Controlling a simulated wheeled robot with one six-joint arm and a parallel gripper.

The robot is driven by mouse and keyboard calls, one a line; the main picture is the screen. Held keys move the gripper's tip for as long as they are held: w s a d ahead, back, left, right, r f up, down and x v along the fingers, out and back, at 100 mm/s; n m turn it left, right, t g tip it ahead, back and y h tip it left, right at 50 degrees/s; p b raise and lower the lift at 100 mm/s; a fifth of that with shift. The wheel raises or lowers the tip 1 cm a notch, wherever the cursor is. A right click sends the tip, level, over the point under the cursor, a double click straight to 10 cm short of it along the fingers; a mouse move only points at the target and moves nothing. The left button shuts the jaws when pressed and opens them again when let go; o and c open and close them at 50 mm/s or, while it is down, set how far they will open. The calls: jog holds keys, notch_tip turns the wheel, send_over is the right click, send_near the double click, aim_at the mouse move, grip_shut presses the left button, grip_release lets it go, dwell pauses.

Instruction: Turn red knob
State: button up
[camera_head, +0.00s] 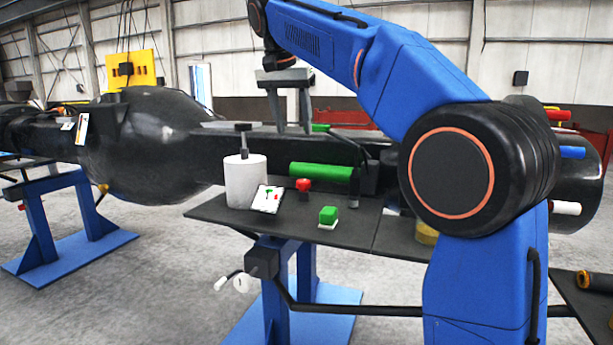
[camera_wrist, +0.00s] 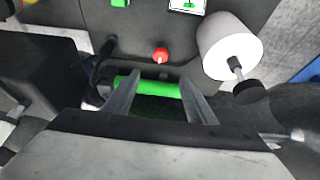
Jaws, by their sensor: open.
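The red knob (camera_head: 304,185) stands on the dark shelf between a white cylinder and a green block. In the wrist view the red knob (camera_wrist: 160,55) is ahead of the fingertips, near the top middle. My gripper (camera_head: 289,130) is open and empty, pointing down, above and behind the knob in the head view. In the wrist view my gripper's two fingers (camera_wrist: 160,88) are spread on either side of a green cylinder (camera_wrist: 138,87). The fingers appear apart from the knob.
A white cylinder (camera_head: 246,182) with a dark handle stands left of the knob. A small white panel (camera_head: 267,198) and a green block (camera_head: 328,215) are near the shelf's (camera_head: 225,212) front. The green cylinder (camera_head: 320,172) lies behind the knob.

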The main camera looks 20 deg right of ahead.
aim_at(304, 181)
jog(key=x, duration=1.7)
jog(key=shift+w+f, duration=0.15)
jog(key=c, duration=1)
